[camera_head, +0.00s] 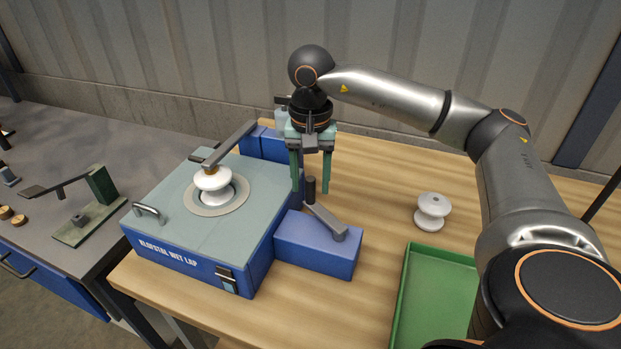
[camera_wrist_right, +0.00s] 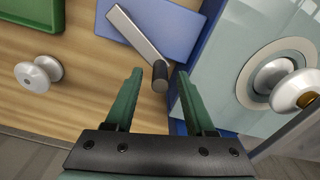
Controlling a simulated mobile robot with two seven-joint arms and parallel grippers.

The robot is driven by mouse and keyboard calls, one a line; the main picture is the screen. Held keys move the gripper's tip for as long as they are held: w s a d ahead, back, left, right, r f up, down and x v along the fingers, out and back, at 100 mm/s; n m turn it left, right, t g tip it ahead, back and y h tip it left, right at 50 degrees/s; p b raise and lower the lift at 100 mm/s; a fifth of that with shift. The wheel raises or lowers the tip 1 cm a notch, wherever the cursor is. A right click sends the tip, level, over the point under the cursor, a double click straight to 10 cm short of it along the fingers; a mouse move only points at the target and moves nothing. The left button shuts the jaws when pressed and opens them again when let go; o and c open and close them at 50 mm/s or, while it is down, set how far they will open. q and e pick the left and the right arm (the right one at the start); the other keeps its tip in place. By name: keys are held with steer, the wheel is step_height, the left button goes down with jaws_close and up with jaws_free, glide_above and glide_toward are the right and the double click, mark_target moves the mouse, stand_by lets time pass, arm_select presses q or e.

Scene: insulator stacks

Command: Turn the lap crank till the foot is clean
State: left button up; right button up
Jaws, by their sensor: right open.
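The blue wet lap (camera_head: 190,225) with a grey-green top stands on the wooden table. A white insulator (camera_head: 213,184) sits on its round plate (camera_head: 232,203), under the end of a grey arm (camera_head: 232,143); its foot is hidden from above. The crank (camera_head: 326,219), a grey bar with a dark upright knob (camera_head: 310,189), sits on the blue side box (camera_head: 318,250). My right gripper (camera_head: 311,190) points down with green fingers open, just above and behind the knob. In the right wrist view the knob (camera_wrist_right: 160,76) shows between the fingertips, with no visible grip. My left gripper is not in view.
A second white insulator (camera_head: 432,211) stands on the wood to the right, behind a green tray (camera_head: 404,302). A dark bench (camera_head: 60,150) at left holds a green lever device (camera_head: 98,190). Bare wood lies between the side box and tray.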

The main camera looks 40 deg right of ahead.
jaws_close()
stand_by(0.3)
stand_by(1.1)
